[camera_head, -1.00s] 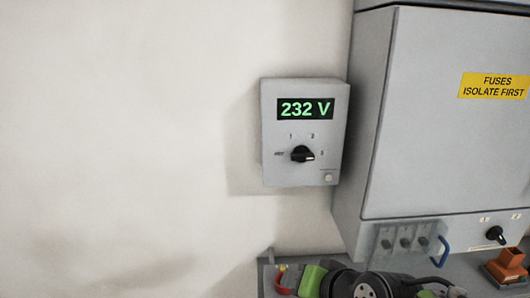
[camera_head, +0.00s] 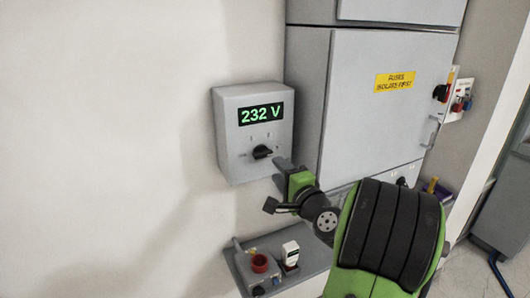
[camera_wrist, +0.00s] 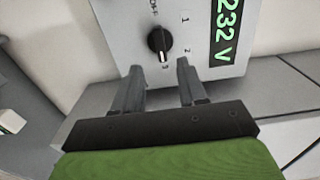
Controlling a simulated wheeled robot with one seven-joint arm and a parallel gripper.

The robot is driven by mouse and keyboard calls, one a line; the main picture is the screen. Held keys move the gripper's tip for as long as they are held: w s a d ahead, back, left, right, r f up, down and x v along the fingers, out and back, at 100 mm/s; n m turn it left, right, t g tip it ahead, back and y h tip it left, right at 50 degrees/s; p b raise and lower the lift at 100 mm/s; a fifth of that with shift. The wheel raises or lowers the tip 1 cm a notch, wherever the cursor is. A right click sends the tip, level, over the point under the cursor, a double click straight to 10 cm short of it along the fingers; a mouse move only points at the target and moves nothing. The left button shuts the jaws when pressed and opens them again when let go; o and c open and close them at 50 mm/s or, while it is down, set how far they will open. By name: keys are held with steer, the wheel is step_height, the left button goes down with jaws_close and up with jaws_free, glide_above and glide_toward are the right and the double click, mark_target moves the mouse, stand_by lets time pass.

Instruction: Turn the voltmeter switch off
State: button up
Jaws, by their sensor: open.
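The voltmeter (camera_head: 232,150) is a grey box on the wall in the head view. Its green display (camera_head: 261,113) reads 232 V. Below the display is a black rotary switch (camera_head: 262,152), which also shows in the wrist view (camera_wrist: 158,42). There its pointer is toward the mark 3. My gripper (camera_wrist: 158,82) is open, its two grey fingers apart and empty. The fingertips are just short of the switch, one to each side of its line in the wrist view. In the head view my gripper (camera_head: 279,170) is at the box's lower right; its fingers are partly hidden.
A tall grey cabinet (camera_head: 360,120) with a yellow fuse label (camera_head: 395,82) stands right of the voltmeter. A grey shelf (camera_head: 240,268) below holds a red-topped part (camera_head: 259,263) and a small white device (camera_head: 290,252). The wall to the left is clear.

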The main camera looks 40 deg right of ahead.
mark_target(265, 156)
steer(key=p+x, duration=0.1)
steer(key=x, duration=0.2)
steer(key=p+x, duration=0.1)
steer(key=x, duration=0.3)
steer(key=shift+r+p, duration=0.2)
steer(key=shift+p, duration=0.1)
steer(key=shift+w+f, duration=0.1)
steer(key=shift+w, duration=0.25)
jaws_close()
